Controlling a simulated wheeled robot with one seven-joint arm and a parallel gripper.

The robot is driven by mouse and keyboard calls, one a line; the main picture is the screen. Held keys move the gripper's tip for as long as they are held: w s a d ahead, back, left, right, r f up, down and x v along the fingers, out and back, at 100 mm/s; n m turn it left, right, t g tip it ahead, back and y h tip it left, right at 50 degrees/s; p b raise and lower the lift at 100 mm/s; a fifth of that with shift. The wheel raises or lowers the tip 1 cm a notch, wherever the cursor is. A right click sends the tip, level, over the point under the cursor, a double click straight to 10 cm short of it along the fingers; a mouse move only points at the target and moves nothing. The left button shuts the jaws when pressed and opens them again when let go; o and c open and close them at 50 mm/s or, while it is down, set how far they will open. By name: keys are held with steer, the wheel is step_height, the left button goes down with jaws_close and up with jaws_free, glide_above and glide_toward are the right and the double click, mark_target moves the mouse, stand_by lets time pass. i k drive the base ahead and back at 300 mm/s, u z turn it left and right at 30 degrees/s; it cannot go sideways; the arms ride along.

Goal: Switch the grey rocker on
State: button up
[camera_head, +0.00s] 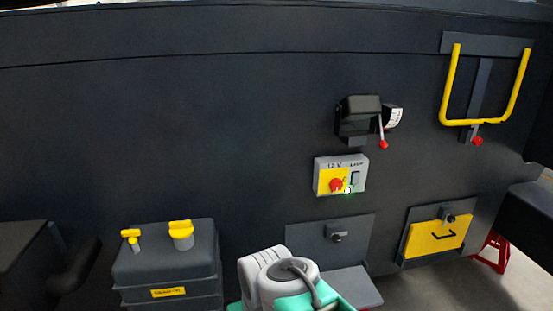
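The grey rocker (354,180) is a small dark grey upright piece on the right part of a light grey switch box (328,192) marked "12 V". The box is fixed to the dark chassis wall. A red rotary knob (336,185) sits on the box's yellow left field. A small white spot with a green glow lies just below and left of the rocker. The rocker's tilt is too small to read. My arm shows at the bottom middle, below the box and apart from it. My gripper is not in view.
A black lever unit (358,117) with a red-tipped lever is above the box. A yellow U-shaped handle (446,95) is at upper right. Below are a grey hatch (310,240) and a yellow panel (425,240). A dark tank (165,260) with yellow caps stands lower left.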

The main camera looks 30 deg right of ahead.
mark_target(355, 175)
steer(key=k, duration=0.45)
steer(key=z, duration=0.8)
steer(key=i, duration=0.45)
steer(key=z, duration=0.2)
steer(key=k, duration=0.65)
steer(key=u, duration=0.6)
steer(key=i, duration=1.5)
steer(key=z, duration=0.2)
